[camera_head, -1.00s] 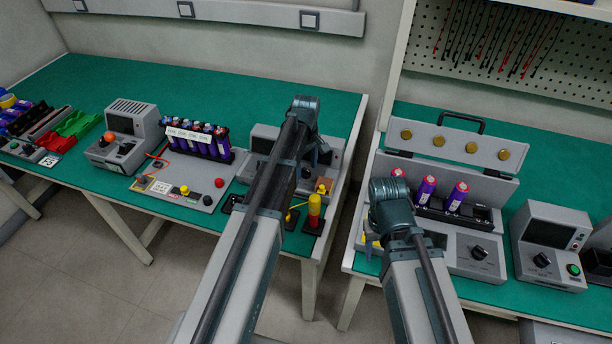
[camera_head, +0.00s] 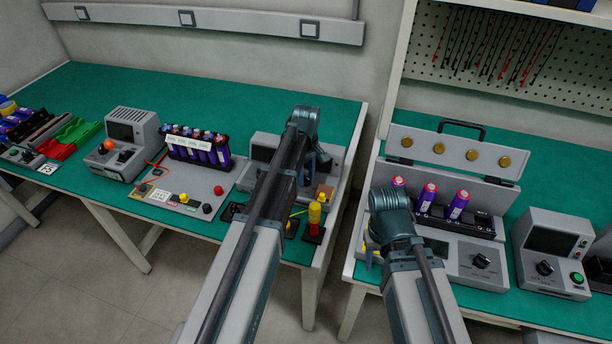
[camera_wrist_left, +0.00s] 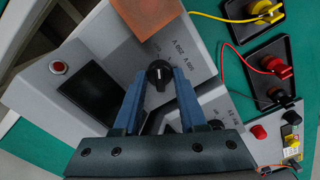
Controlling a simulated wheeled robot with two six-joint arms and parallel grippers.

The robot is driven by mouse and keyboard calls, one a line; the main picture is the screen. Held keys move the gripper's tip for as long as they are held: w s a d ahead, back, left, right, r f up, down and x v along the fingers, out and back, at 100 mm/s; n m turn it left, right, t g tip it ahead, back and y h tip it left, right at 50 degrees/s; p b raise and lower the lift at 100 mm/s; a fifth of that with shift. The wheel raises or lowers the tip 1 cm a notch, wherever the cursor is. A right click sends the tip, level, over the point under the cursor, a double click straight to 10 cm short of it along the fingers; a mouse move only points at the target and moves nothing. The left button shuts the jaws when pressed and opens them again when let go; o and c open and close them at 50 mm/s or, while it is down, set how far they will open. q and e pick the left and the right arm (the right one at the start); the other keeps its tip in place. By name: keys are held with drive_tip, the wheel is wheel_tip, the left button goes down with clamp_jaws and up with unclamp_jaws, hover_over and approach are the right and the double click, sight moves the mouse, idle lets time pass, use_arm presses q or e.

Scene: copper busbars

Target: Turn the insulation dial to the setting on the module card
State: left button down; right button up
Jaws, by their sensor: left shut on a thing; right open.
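The insulation dial (camera_wrist_left: 160,75) is a black round knob with a white pointer mark on a grey tester in the left wrist view. In the head view, my left arm hides the dial and much of the tester (camera_head: 264,147). My right gripper (camera_head: 371,253) is partly hidden by its wrist near the right bench's left edge; it is open. A small card with a code (camera_head: 160,195) lies on the module's grey base, its text unreadable.
A battery module (camera_head: 200,152) with purple cells stands left of the tester. In the left wrist view, red (camera_wrist_left: 278,67) and yellow (camera_wrist_left: 266,10) plugs with cables lie close beside the tester. An orange-brown block (camera_wrist_left: 147,18) sits near the dial. A gap separates the two benches.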

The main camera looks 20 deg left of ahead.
use_arm(q)
drive_tip(key=shift+m, duration=0.3)
drive_tip(key=m, duration=0.3)
drive_tip(key=shift+m, duration=0.4)
drive_tip(key=m, duration=0.3)
drive_tip(key=shift+m, duration=0.3)
drive_tip(key=m, duration=0.3)
drive_tip(key=shift+m, duration=2.4)
drive_tip(key=shift+c, duration=2.3)
unclamp_jaws()
